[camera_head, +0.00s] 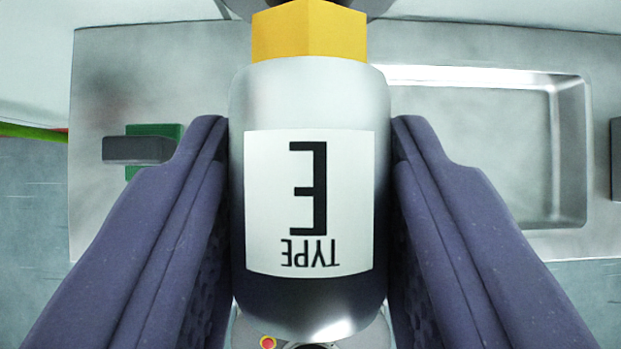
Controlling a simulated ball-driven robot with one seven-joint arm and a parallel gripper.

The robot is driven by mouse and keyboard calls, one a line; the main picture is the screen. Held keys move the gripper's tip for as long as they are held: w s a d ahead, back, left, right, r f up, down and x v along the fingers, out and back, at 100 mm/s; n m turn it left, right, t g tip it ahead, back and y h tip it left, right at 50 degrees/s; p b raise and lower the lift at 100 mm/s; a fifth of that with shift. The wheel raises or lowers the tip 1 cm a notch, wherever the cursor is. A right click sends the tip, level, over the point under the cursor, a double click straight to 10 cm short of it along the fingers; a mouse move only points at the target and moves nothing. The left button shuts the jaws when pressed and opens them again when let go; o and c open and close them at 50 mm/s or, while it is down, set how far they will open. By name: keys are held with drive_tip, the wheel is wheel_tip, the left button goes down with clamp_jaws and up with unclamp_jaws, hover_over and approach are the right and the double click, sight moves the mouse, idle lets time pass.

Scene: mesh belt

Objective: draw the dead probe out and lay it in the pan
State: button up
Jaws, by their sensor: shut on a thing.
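My gripper (310,125) is shut on a silvery cylindrical probe (310,95), one dark blue-purple finger on each side of its body. The probe has a yellow angular collar (308,32) at its far end and a white label reading "TYPE E", upside down in the picture. A dark rounded part shows behind the collar at the top edge; I cannot tell whether the probe is joined to it. A shallow metal basin, apparently the pan (569,150), lies to the right behind my right finger. Its visible floor is bare.
The basin is set in a grey metal surface (190,75). On the left stands a grey bar (138,150) with a green block (160,131). A green and red strip (30,131) enters at the left edge. A dark block (616,160) is at the right edge.

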drive_tip(key=s+b, duration=0.3)
drive_tip(key=s, duration=0.9)
drive_tip(key=shift+s+f+b, duration=0.25)
drive_tip(key=shift+b, duration=0.1)
idle(0.8)
drive_tip(key=shift+f, duration=0.1)
wheel_tip(320, 180, down, 10)
drive_tip(key=w, duration=0.2)
idle(0.3)
